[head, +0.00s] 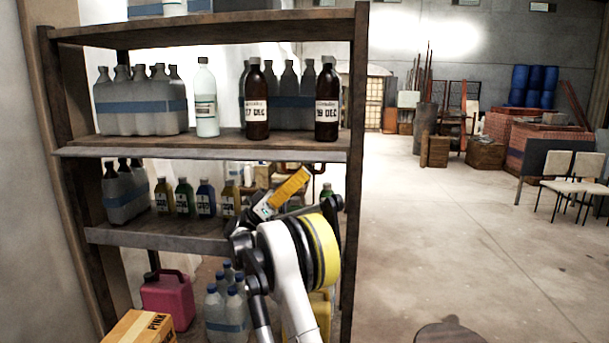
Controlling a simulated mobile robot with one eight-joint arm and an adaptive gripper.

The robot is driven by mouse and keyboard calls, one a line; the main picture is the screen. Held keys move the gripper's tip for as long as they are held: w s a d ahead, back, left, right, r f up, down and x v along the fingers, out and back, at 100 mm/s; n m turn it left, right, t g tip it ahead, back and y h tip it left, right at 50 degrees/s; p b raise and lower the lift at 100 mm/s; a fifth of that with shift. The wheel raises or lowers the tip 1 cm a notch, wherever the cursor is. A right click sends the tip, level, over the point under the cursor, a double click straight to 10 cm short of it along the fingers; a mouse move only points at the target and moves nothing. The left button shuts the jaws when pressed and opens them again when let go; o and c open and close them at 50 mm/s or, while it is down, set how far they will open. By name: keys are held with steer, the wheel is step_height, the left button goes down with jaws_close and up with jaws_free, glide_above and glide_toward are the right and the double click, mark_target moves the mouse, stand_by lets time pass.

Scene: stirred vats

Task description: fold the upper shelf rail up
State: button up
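The upper shelf rail (200,154) is a long grey strip along the front edge of the upper shelf (215,142). It hangs at or just below the board's edge, and the bottles above stand with their bases uncovered. My arm rises in front of the right part of the lower shelf. My gripper (264,209) seems to be at its far end, below the rail and apart from it. A yellow-orange piece (289,187) slants up there; I cannot tell whether it is part of my arm. The fingers are not clear enough to tell open from shut.
Two brown bottles (257,105) (326,105), a white bottle (206,103) and grey bottle packs stand on the upper shelf. Small coloured bottles (185,197) stand behind the lower rail (150,241). A pink canister (168,300) and box (140,327) are below. Open floor lies right.

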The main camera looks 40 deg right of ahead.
jaws_close()
steer(key=shift+n+t+h, duration=0.3)
steer(key=shift+n+h, duration=0.1)
